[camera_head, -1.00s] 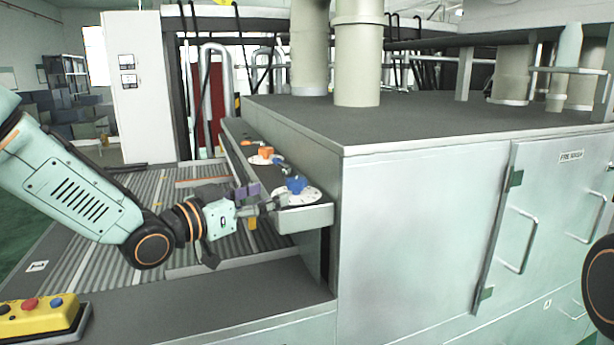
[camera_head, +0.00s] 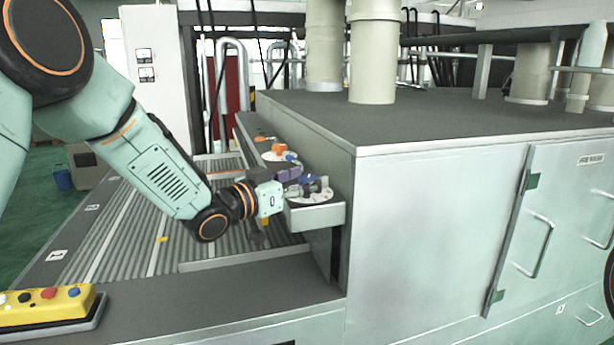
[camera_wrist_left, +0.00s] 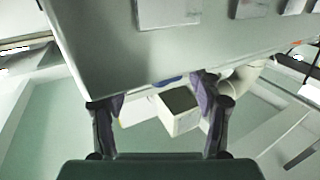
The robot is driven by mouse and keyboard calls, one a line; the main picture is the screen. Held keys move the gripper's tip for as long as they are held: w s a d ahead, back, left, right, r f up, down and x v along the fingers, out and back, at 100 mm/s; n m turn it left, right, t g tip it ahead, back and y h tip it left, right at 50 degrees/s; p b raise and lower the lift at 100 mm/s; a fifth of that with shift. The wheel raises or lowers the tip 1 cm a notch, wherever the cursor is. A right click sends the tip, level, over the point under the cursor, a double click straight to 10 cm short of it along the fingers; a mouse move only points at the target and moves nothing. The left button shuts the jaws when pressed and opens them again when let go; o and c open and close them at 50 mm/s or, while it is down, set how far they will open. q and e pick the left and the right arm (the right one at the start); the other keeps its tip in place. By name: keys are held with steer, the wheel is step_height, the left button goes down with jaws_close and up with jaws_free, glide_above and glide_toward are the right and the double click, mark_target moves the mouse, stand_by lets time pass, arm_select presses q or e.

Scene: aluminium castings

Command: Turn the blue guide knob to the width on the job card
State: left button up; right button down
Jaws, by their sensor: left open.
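The blue guide knob (camera_head: 306,179) shows in the head view as a small blue patch above a white round dial (camera_head: 312,197) on the grey ledge. My left gripper (camera_head: 315,186) is at the knob and hides most of it; whether it touches the knob cannot be told. In the left wrist view its two fingers (camera_wrist_left: 160,105) are apart, so it is open. A thin blue strip (camera_wrist_left: 172,80) shows between them under a pale panel; I cannot tell if it is the knob. I cannot make out a job card. My right gripper is not in view.
An orange knob (camera_head: 278,149) sits farther along the ledge (camera_head: 322,217). The big grey cabinet (camera_head: 430,230) stands close right of the ledge. A roller conveyor (camera_head: 130,225) lies to the left. A yellow button box (camera_head: 45,306) is at front left.

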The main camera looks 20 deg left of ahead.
arm_select(q)
steer(key=shift+w+d, duration=0.2)
steer(key=shift+w, duration=0.1)
steer(key=shift+w+f, duration=0.15)
steer(key=shift+w, duration=0.15)
steer(key=shift+c, duration=0.3)
steer(key=shift+s, duration=0.25)
steer(key=c, duration=1.1)
steer(key=shift+d+n+t+y+b, duration=0.1)
steer(key=shift+n+t+y+b, duration=0.35)
steer(key=shift+y, duration=0.25)
steer(key=shift+c, duration=0.2)
steer(key=o, duration=1.2)
steer(key=shift+w, duration=0.15)
